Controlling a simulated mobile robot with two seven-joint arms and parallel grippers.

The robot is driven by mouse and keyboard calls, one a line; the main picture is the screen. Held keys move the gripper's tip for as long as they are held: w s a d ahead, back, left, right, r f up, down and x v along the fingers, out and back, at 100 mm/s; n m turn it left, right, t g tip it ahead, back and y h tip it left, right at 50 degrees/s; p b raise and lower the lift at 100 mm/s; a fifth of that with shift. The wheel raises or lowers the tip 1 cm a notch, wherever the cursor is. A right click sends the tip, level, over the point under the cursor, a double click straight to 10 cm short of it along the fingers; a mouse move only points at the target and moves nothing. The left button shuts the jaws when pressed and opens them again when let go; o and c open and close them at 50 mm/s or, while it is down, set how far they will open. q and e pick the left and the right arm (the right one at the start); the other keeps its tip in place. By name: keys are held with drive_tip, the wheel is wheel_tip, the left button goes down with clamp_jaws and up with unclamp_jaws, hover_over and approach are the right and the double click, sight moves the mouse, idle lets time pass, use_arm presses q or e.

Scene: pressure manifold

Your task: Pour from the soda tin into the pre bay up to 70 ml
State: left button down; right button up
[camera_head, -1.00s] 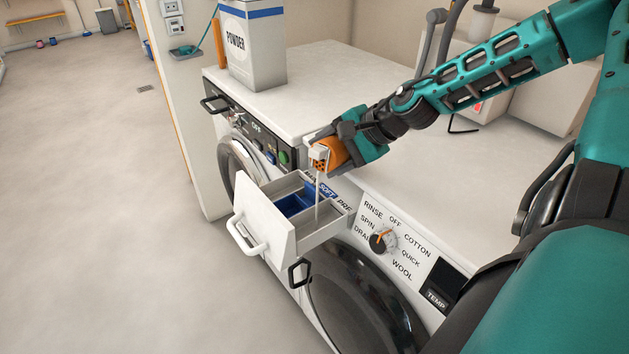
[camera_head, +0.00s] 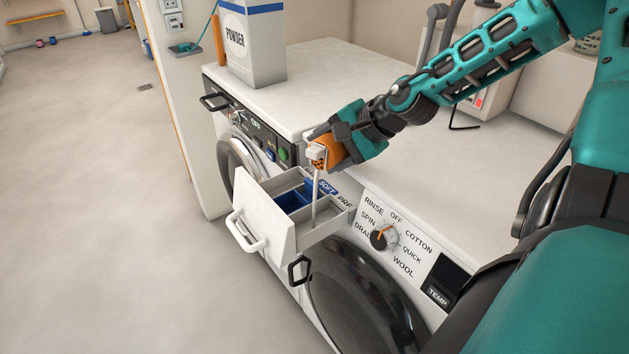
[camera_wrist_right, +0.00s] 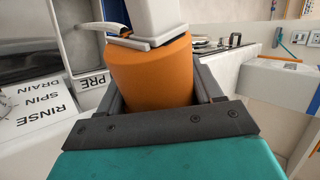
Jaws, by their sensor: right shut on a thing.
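The orange soda tin (camera_head: 333,153) with its pale spout is held tipped above the open drawer (camera_head: 262,222). My right gripper (camera_head: 329,146) is shut around it; the tin (camera_wrist_right: 150,72) also fills the middle of the right wrist view between the fingers. A thin pale stream (camera_head: 316,195) falls from the spout into the drawer's right compartment, the pre bay (camera_head: 327,213), beside the PRE label. The fill level in the bay cannot be made out. My left gripper is not in view.
A blue-lined compartment (camera_head: 293,202) lies left of the pre bay, by the SOFT label. A powder box (camera_head: 252,45) stands on the white worktop (camera_head: 330,80) at the back left. A program dial (camera_head: 383,237) sits on the machine's front, right of the drawer.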

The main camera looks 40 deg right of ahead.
drive_tip(key=shift+a+r+n+h+b, duration=0.1)
drive_tip(key=shift+r+n+h+b, duration=0.35)
drive_tip(key=shift+h+b, duration=0.35)
idle(1.1)
drive_tip(key=shift+r+y+p, duration=0.1)
drive_tip(key=shift+y+p, duration=0.2)
drive_tip(key=shift+p, duration=0.1)
drive_tip(key=shift+m+p, duration=0.25)
drive_tip(key=shift+p, duration=0.1)
drive_tip(key=shift+f+y, duration=0.35)
drive_tip(key=shift+y, duration=0.25)
drive_tip(key=shift+f, duration=0.25)
drive_tip(key=shift+m, duration=0.3)
drive_tip(key=shift+f+y+p, duration=0.1)
drive_tip(key=shift+y+p, duration=0.2)
drive_tip(key=shift+p, duration=0.05)
